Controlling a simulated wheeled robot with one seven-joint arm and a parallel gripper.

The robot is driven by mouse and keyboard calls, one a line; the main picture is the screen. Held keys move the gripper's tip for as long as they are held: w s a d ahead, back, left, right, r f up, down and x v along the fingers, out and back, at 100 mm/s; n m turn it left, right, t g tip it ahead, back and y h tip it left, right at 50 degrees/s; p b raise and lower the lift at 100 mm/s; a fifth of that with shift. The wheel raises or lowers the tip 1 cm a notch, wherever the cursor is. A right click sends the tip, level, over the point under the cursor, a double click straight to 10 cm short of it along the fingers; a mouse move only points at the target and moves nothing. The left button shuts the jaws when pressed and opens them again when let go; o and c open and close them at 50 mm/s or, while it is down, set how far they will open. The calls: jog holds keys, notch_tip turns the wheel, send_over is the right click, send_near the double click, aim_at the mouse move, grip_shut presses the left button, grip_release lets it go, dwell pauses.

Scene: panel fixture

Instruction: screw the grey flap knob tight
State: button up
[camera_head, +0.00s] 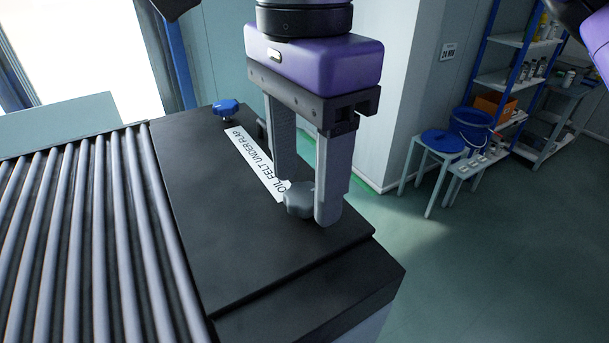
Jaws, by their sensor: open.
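The grey flap knob (299,200) is a lobed knob on the black panel, near its front right corner. My gripper (305,200) is a purple body pointing down with two grey fingers. The right finger stands just to the right of the knob and reaches down beside it. The left finger comes down behind the knob, and its tip is hidden. The fingers are apart, with the knob at or between their tips. I cannot tell whether either finger touches it. A white label (257,165) reading "OIL FELT UNDER FLAP" lies on the panel.
A blue knob (225,110) stands at the panel's far end. A roller conveyor (80,230) adjoins the panel on the left. A stool with a blue top (444,142), a blue bucket (470,128) and shelves stand at the back right. Floor to the right is clear.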

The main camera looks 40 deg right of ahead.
aim_at(306, 193)
notch_tip(306, 193, up, 7)
jog(key=shift+r+b, duration=0.1)
jog(key=shift+b, duration=0.45)
